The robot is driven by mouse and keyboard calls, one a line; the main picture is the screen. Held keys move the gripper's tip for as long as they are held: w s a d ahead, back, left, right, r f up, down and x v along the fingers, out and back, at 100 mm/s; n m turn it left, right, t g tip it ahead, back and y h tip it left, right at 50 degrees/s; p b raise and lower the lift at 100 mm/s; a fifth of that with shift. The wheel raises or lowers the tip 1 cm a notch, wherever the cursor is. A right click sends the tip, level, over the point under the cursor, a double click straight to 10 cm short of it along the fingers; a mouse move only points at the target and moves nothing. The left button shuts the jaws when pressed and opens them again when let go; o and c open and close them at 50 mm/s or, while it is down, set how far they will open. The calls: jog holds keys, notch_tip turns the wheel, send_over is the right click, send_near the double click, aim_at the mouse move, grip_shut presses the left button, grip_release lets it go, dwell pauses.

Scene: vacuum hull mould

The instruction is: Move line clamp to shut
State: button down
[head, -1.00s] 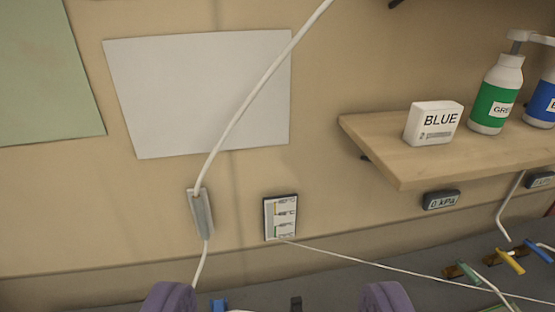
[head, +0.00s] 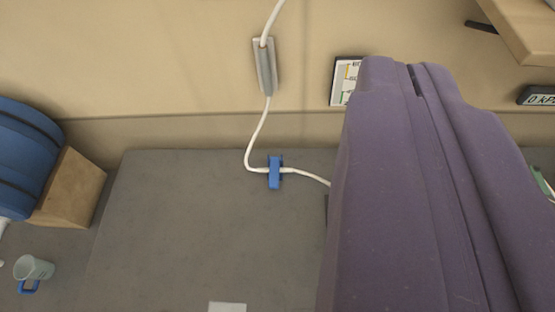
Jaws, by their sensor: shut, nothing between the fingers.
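The line clamp (head: 275,172) is a small blue piece across a white line (head: 252,140) on the grey worktop, near the back wall. The line passes through or under it; I cannot tell whether its jaw is open or shut. The line comes down the wall through a grey metal holder (head: 265,66), bends right at the worktop, and then runs behind a large purple part of my own arm. I cannot make out my gripper's fingers. That purple part stands to the right of the clamp, apart from it in the picture.
A wooden block (head: 72,190) and a blue rounded object stand at the left, with a blue-handled cup (head: 34,268) in front. A white card (head: 227,307) lies at the bottom edge. Worktop left of the clamp is clear. A wall chart (head: 345,80) is partly covered.

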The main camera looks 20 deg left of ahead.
jog(key=w+a+f+g+p, duration=0.3)
jog(key=w+f, duration=0.4)
jog(key=w, duration=0.3)
jog(key=n+g+p, duration=0.2)
jog(key=g+p, duration=0.5)
jog(key=g, duration=0.2)
send_over(273, 183)
jog(key=s, duration=0.2)
jog(key=s+f+x, duration=0.1)
jog(key=s+x, duration=0.3)
jog(key=x, duration=1.2)
jog(key=s+d+f+x, duration=0.1)
jog(key=s+x, duration=0.2)
jog(key=x, duration=1.3)
jog(key=b+x, duration=0.1)
jog(key=x, duration=0.3)
jog(key=s+b+x, duration=0.1)
jog(key=b+x, duration=0.1)
jog(key=x, duration=0.3)
jog(key=b+x, duration=0.2)
jog(key=x, duration=0.2)
jog(key=shift+s+a+f, duration=0.1)
jog(key=shift+a+f, duration=0.1)
jog(key=shift+f, duration=0.6)
jog(key=shift+s+f, duration=0.25)
jog(key=shift+f, duration=0.5)
jog(key=shift+d, duration=0.1)
